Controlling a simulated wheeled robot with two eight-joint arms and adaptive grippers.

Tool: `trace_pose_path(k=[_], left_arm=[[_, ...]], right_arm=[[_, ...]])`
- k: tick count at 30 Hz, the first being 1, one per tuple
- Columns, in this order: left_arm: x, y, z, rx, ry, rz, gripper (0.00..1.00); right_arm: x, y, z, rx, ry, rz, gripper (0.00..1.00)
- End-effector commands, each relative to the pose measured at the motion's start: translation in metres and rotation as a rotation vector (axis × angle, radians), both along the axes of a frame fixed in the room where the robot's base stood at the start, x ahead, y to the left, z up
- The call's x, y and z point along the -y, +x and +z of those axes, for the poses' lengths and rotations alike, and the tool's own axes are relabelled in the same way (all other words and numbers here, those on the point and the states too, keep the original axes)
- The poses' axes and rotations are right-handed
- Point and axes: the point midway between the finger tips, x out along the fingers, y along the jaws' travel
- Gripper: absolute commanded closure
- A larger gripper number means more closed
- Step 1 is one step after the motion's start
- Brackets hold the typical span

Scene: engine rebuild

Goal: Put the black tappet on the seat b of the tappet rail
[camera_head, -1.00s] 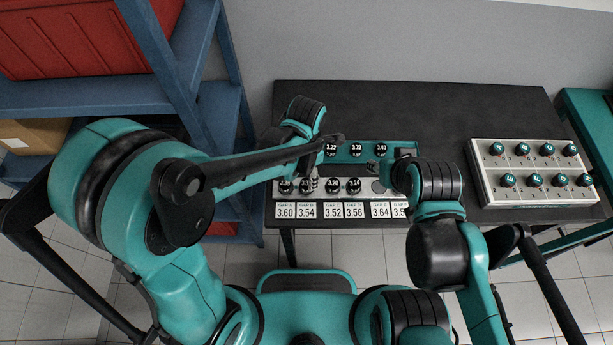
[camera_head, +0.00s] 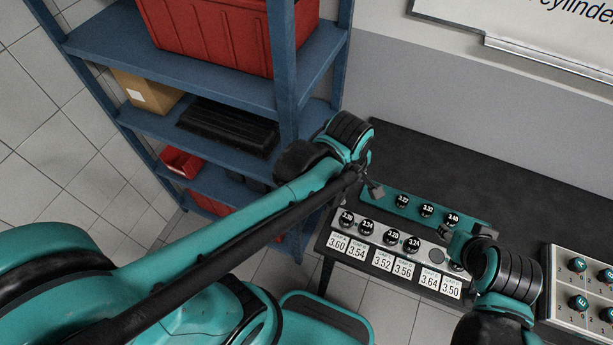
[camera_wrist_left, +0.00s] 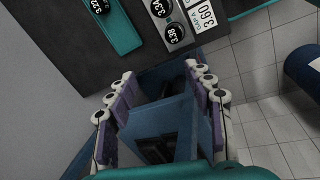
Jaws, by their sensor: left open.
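The pale tappet rail (camera_head: 436,256) lies along the table's front, with white gap labels before it. Black numbered tappets stand in it, including 3.38 (camera_head: 346,218) and 3.34 (camera_head: 367,226), the second from the left, behind the 3.54 label. A round spot further right is bare. More black tappets, such as 3.32 (camera_head: 427,211), stand in a teal holder (camera_head: 468,222) behind. My left gripper (camera_head: 373,186) is near the holder's left end, mostly hidden; in the left wrist view its jaws (camera_wrist_left: 161,88) are open and empty. My right gripper (camera_head: 455,240) is partly hidden by its wrist at the rail's right end.
A blue shelf unit (camera_head: 230,82) with red bins stands left of the table, close to my left arm. A pale box with teal-topped knobs (camera_head: 552,295) stands at the table's right. The dark table top (camera_head: 440,165) behind the holder is clear.

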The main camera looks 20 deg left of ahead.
Motion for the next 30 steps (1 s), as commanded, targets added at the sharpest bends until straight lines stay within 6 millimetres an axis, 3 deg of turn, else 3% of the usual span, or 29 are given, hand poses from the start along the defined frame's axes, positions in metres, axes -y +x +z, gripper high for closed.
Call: trace_pose_path(k=[1,6,13,18,30], left_arm=[[-0.016,-0.007,0.006,0.051,0.029,-0.12,0.48],[-0.058,-0.022,0.023,0.227,0.203,-0.573,0.48],[-0.094,-0.039,0.031,0.357,0.478,-1.013,0.48],[-0.103,-0.044,0.033,0.377,0.574,-1.141,0.48],[-0.103,-0.043,0.026,0.379,0.583,-1.157,0.48]], right_arm=[[0.0,0.0,0.0,0.0,0.0,0.0,0.6],[0.0,0.0,0.0,0.0,0.0,0.0,0.6],[0.0,0.0,0.0,0.0,0.0,0.0,0.6],[0.0,0.0,0.0,0.0,0.0,0.0,0.6],[0.0,0.0,-0.008,0.0,0.0,0.0,0.6]])
